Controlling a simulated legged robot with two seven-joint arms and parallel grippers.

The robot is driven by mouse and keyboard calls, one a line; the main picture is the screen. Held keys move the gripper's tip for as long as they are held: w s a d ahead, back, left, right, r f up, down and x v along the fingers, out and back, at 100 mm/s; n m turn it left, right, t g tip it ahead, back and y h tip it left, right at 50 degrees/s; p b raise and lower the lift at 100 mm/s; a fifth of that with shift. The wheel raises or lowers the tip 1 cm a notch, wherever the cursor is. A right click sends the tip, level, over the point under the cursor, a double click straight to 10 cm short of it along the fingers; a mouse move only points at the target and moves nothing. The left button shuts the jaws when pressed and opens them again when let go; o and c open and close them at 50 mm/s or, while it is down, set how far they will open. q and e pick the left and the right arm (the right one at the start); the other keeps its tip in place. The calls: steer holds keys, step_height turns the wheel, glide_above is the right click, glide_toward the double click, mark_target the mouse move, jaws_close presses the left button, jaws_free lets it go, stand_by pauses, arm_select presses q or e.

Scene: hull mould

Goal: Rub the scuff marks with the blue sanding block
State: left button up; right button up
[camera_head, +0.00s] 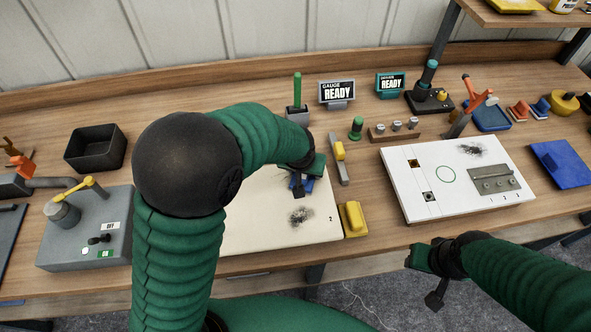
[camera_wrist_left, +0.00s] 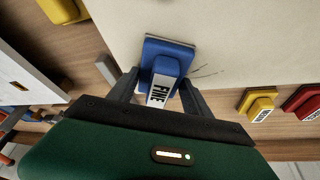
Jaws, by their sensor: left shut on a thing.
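My left gripper (camera_wrist_left: 158,88) is shut on the blue sanding block (camera_wrist_left: 170,50), which carries a white label reading FINE. In the head view the block (camera_head: 306,184) shows partly behind my gripper, over the cream panel (camera_head: 285,235). I cannot tell whether the block touches the panel. Thin dark streaks (camera_wrist_left: 207,72) show beside the block in the wrist view.
A yellow block (camera_head: 353,218) lies at the panel's right edge. A grey tool with a yellow part (camera_head: 340,160) lies behind it. A black bin (camera_head: 95,148) and a grey lever box (camera_head: 88,240) stand at left. A metal plate (camera_head: 494,178) sits on the white board.

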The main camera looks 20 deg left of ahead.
mark_target(272, 179)
arm_select(q)
steer(key=shift+w+d, duration=0.25)
steer(key=shift+d, duration=0.25)
steer(key=shift+w+d, duration=0.2)
steer(key=shift+d, duration=0.25)
steer(key=shift+s+a, duration=0.2)
steer(key=shift+s+a+p, duration=0.2)
steer(key=shift+s+a, duration=0.35)
steer(key=shift+a, duration=0.65)
steer(key=shift+s+a+p, duration=0.25)
steer(key=shift+s+a, duration=0.3)
steer(key=shift+a, duration=0.6)
steer(key=shift+s+a+p, duration=0.2)
steer(key=shift+s+a, duration=0.35)
steer(key=shift+a, duration=0.65)
steer(key=shift+s+a, duration=0.3)
steer(key=shift+a, duration=0.25)
steer(key=shift+s+a, duration=0.25)
steer(key=shift+a, duration=0.3)
steer(key=shift+s+a+f, duration=0.15)
steer(key=shift+s+a, duration=0.05)
steer(key=shift+a, duration=0.1)
steer(key=shift+p, duration=0.35)
